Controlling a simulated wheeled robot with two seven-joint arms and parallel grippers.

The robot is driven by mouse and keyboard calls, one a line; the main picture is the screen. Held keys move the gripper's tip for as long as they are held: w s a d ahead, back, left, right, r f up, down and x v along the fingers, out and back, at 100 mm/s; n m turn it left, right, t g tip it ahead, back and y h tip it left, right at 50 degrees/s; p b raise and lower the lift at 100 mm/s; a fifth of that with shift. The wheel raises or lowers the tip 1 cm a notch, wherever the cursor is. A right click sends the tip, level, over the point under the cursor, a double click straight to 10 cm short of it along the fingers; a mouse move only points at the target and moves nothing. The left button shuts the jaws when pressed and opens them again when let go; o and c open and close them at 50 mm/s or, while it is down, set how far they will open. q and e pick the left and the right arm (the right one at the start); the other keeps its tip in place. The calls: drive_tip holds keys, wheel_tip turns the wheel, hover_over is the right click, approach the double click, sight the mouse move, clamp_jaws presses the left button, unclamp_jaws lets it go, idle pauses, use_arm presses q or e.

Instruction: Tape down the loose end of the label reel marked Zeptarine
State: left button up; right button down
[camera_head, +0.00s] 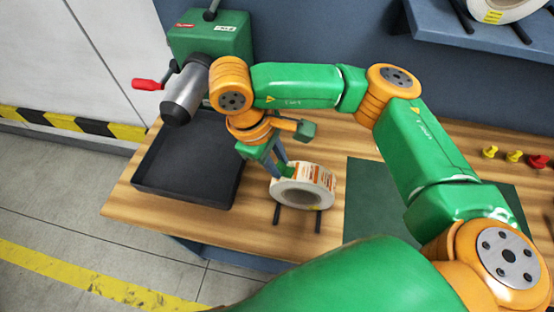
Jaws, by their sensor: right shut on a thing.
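A white label reel (318,190) with orange-printed labels stands over two dark rods at the front of the wooden bench. Its marking is too small to read, so I cannot tell whether it says Zeptarine. My right gripper (283,170) reaches down to the reel's upper left side and is shut on it; the fingertips are partly hidden. The loose end and any tape cannot be made out. A second white reel (520,10) with a yellow label rests on the blue-grey shelf at the top right, cut by the picture edge. My left gripper is not in view.
A black tray (150,190) lies left of the reel. Behind it stands a green machine (233,40) with a grey spindle (184,95) and red-handled crank (147,84). A dark green mat (364,195) lies right of the reel.

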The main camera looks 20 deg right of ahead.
drive_tip(key=shift+f, duration=0.1)
drive_tip(key=c, duration=0.6)
unclamp_jaws()
drive_tip(key=shift+d, duration=0.1)
